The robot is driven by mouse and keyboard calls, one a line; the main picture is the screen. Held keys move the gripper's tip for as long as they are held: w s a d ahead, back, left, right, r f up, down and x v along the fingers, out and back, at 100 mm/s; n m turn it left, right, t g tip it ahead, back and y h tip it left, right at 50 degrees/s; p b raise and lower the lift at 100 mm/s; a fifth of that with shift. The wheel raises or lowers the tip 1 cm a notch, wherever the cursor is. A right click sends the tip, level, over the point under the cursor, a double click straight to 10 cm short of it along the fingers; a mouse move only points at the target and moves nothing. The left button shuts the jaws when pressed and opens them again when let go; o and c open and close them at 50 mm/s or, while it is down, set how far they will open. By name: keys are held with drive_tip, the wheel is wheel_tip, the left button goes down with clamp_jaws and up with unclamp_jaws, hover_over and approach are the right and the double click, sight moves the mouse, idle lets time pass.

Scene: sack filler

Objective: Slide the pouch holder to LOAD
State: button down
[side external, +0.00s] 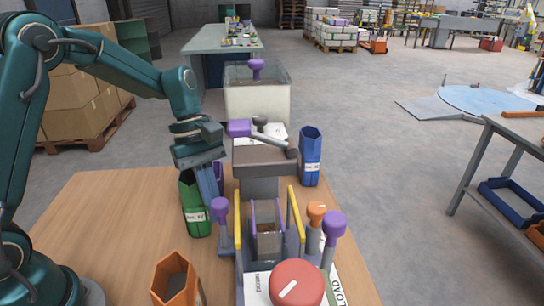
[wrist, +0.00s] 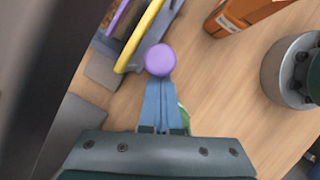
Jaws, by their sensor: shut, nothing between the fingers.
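The pouch holder appears to be the purple-sided carriage (side external: 266,238) between two yellow rails at the front of the filler (side external: 262,160). A purple knob (side external: 220,207) on a grey post stands at its left side. The word LOAD (side external: 345,285) is printed on the white plate at the front right. My gripper (side external: 213,192) points down beside the filler's left side, close to the left purple knob. In the wrist view my shut fingers (wrist: 160,92) are empty, with the purple knob (wrist: 160,59) just past their tips; I cannot tell whether they touch.
A green container (side external: 194,208) stands just left of my gripper, and an orange one (side external: 176,282) at the front left. A blue one (side external: 310,157) stands behind right. Another purple knob (side external: 334,223), an orange knob (side external: 316,211) and a large red button (side external: 296,284) crowd the right front.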

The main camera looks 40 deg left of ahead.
drive_tip(key=s+d, duration=0.5)
drive_tip(key=shift+s, duration=0.15)
drive_tip(key=shift+d, duration=0.1)
wheel_tip(320, 180, up, 12)
drive_tip(key=a+t, duration=0.1)
drive_tip(key=a, duration=0.2)
drive_tip(key=s+a+f+m+t+y, duration=0.3)
drive_tip(key=s+m+t, duration=0.3)
drive_tip(key=m, duration=0.8)
drive_tip(key=shift+s+f+y, duration=0.3)
drive_tip(key=shift+s+y, duration=0.05)
drive_tip(key=shift+y, duration=0.25)
